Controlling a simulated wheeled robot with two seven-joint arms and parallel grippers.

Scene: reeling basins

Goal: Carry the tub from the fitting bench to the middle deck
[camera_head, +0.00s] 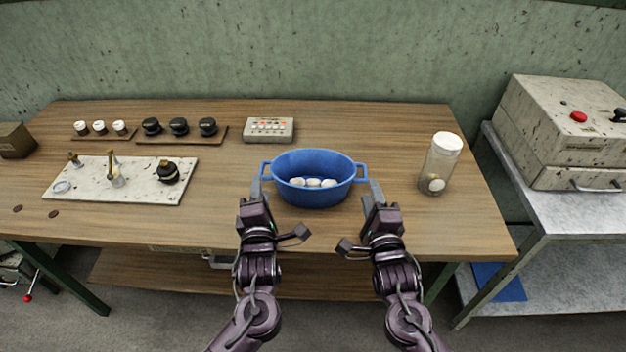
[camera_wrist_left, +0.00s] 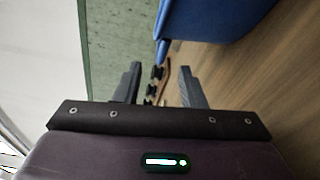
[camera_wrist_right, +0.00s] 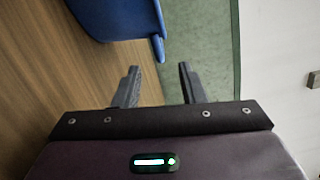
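The blue tub (camera_head: 314,193) stands upright on the wooden fitting bench (camera_head: 390,215), near its front edge, with several white rounded pieces (camera_head: 313,182) inside. It has a handle on each side. My left gripper (camera_head: 258,190) is open just in front of the left handle (camera_head: 265,170). My right gripper (camera_head: 374,190) is open just in front of the right handle (camera_head: 361,173). In the left wrist view the tub (camera_wrist_left: 205,15) is beyond the fingers, with nothing between them. In the right wrist view the tub (camera_wrist_right: 115,18) and its handle (camera_wrist_right: 158,47) are also beyond the empty fingers.
A glass jar with a white lid (camera_head: 440,163) stands right of the tub. A grey control box (camera_head: 268,129) is behind it. A pale fittings board (camera_head: 120,181) and rows of knobs (camera_head: 180,127) lie left. A metal cart (camera_head: 570,220) carrying a machine (camera_head: 560,135) stands right.

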